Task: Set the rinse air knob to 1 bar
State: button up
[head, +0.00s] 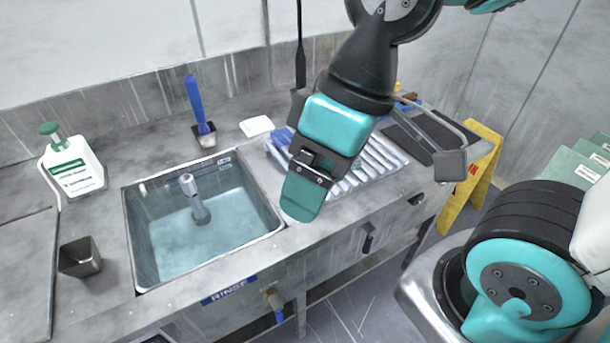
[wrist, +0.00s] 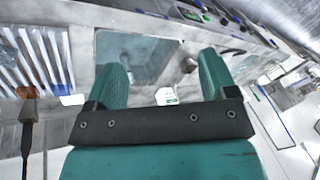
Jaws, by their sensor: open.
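My gripper (head: 303,196) hangs over the front right side of the sink in the head view, pointing down. Its two teal fingers stand wide apart in the wrist view (wrist: 161,72), with nothing between them but the background. A blue RINSE label (head: 229,290) is on the counter front below the sink. Right of it is a brass valve with a blue handle (head: 274,302). Farther right on the front are a dark handle-like fitting (head: 367,241) and a small dark round fitting (head: 416,199). I cannot tell which fitting is the air knob, and no scale is readable. My gripper touches none of them.
The water-filled sink (head: 150,273) has an upright spout (head: 196,198). A white bottle (head: 74,168), a metal cup (head: 79,257), a blue-handled brush (head: 198,112) and a ribbed rack (head: 375,158) stand around it. A yellow floor sign (head: 478,165) stands right of the counter.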

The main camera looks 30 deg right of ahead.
aim_at(417, 200)
jog(key=u, duration=0.3)
jog(key=k, duration=0.3)
jog(key=u, duration=0.8)
jog(key=k, duration=1.1)
jog(key=z, duration=1.7)
jog(key=k, duration=0.3)
jog(key=u, duration=0.7)
jog(key=i, duration=0.7)
jog(key=z, duration=0.1)
